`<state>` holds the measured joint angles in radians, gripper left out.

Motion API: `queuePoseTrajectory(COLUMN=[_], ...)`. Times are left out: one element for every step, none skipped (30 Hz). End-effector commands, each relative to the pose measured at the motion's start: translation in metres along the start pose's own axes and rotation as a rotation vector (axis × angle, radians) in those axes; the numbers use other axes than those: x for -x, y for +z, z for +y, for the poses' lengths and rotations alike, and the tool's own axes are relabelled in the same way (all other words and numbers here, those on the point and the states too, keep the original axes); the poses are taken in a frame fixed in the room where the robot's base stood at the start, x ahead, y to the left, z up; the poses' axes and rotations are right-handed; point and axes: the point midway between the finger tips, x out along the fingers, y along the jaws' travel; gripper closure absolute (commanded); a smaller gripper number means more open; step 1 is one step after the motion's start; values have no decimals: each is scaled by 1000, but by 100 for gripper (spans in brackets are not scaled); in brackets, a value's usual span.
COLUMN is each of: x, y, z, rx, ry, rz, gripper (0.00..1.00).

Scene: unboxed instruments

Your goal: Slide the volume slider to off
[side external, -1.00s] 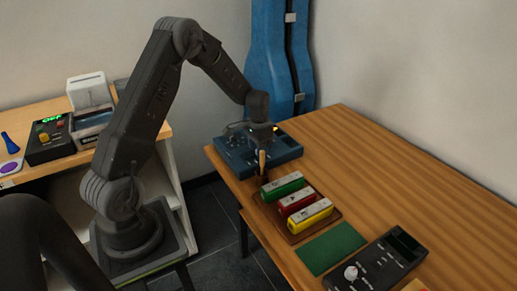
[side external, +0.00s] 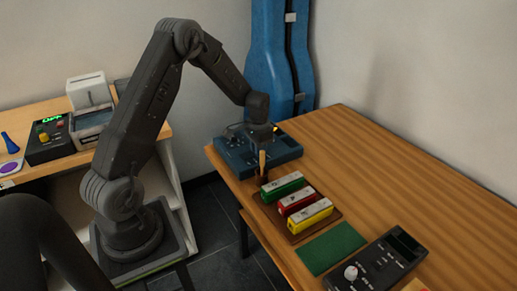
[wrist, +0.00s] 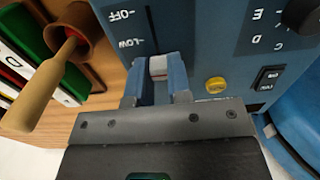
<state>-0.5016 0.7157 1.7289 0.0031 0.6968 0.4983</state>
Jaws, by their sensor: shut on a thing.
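The blue instrument box (side external: 234,154) stands on the far left corner of the wooden table. In the wrist view its panel (wrist: 205,35) has a dark slider slot (wrist: 150,28) with the labels OFF and LOW on the left. The pale grey slider knob (wrist: 158,67) is at the lower end of the visible slot, below the LOW label. My gripper (wrist: 157,75) is shut on the knob, one blue finger on each side. The slot below the knob is hidden by my gripper. In the side view my gripper (side external: 262,132) hides the knob.
A wooden-handled tool (wrist: 35,95) stands in a brown cup (wrist: 72,18) close beside my gripper. A tray (side external: 333,214) with green, red and yellow blocks lies nearer. The panel also has a yellow knob (wrist: 216,85) and a black switch (wrist: 268,77).

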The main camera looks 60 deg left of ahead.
Motion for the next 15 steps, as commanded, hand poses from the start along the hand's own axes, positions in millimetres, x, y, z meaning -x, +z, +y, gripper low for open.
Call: queuePoseTrajectory(x=[0, 0, 0, 0, 1, 1, 1, 1, 1, 1, 1, 1, 1, 1, 0], y=[0, 0, 0, 0, 2, 5, 9, 13, 20, 25, 30, 36, 40, 44, 48], z=[0, 0, 0, 0, -1, -1, -1, -1, -1, -1, -1, -1, -1, -1, -1], rx=[0, 0, 0, 1, 1, 1, 1, 2, 3, 3, 2, 2, 2, 2, 2], ry=[-1, -1, -1, -1, -1, -1, 0, 0, 1, 1, 2, 2, 1, 1, 2], rz=[1, 1, 1, 1, 1, 1, 1, 1, 0, 1, 1, 1, 2, 2, 1], gripper=[100, 100, 100, 100, 100, 100, 100, 100, 100, 100, 100, 100, 100, 100, 100])
